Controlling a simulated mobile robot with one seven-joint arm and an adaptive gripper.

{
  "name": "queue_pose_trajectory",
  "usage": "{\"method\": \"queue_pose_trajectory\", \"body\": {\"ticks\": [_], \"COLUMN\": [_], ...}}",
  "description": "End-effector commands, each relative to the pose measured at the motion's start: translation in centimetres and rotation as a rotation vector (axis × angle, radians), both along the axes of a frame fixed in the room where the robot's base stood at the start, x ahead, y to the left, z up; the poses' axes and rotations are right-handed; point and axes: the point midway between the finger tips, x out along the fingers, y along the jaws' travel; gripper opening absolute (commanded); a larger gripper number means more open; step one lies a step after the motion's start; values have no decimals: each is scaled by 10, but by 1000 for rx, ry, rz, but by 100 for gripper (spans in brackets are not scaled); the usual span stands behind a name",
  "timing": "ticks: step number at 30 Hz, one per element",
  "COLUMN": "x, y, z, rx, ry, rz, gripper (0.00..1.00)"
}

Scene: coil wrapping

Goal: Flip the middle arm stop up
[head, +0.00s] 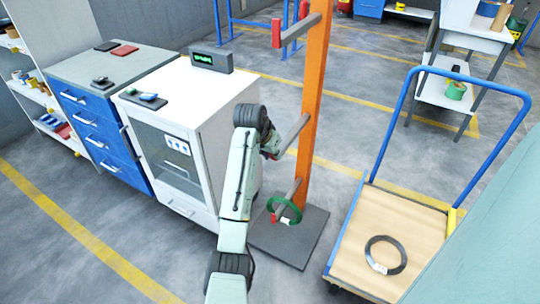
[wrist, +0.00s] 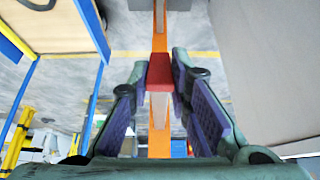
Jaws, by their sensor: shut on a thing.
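The orange post (head: 314,90) stands on a dark base plate and carries grey arms at several heights. The middle arm (head: 300,133) reaches left from the post to my gripper (head: 272,146). In the wrist view, the red middle arm stop (wrist: 160,73) sits between the fingertips of my gripper (wrist: 160,70), which is shut on it. The grey middle arm shows in line behind the stop. In the head view my gripper mostly hides this stop, so I cannot tell its tilt there.
The upper arm has an upright red stop (head: 277,33). A green coil (head: 285,211) hangs on the lower arm. A white cabinet (head: 190,115) stands left of my arm. A blue-handled cart (head: 400,220) with a dark coil (head: 386,255) stands right.

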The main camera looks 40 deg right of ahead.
Motion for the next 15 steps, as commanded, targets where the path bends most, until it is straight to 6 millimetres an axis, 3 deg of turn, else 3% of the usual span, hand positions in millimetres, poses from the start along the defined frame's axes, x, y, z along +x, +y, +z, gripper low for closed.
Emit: {"method": "queue_pose_trajectory", "body": {"ticks": [15], "x": [7], "y": [-17], "z": [5], "rx": [359], "ry": [149], "rz": [0], "gripper": [0]}}
